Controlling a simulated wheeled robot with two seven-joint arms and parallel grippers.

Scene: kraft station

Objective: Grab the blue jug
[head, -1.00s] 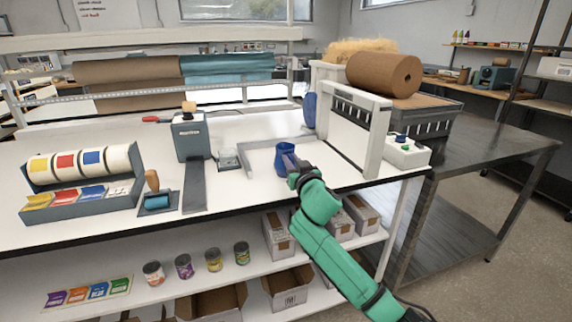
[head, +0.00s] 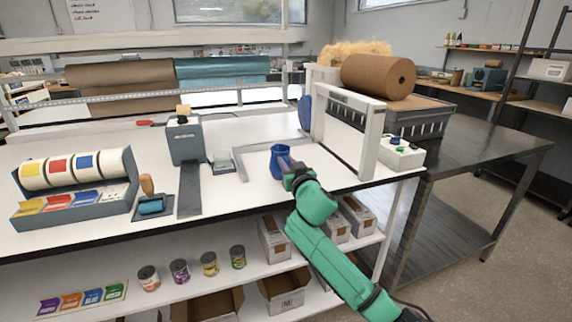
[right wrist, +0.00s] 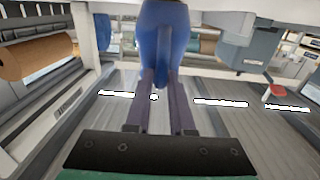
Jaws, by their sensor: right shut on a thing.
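The blue jug (head: 279,158) is on the white table, inside the grey corner frame, in the head view. My right gripper (head: 286,165) reaches it from the front right and is shut on it. In the right wrist view the blue jug (right wrist: 163,40) stands upright at the top, with its handle between the two fingers of my right gripper (right wrist: 161,85). The jug's top is cut off there. Whether its base touches the table is hard to tell. My left gripper is not in view.
A white framed machine (head: 350,128) stands close to the right of the jug, with a small control box (head: 401,153) beside it. A grey dispenser (head: 184,140) and a rack of coloured rolls (head: 75,185) stand to the left. Cans and boxes fill the lower shelf.

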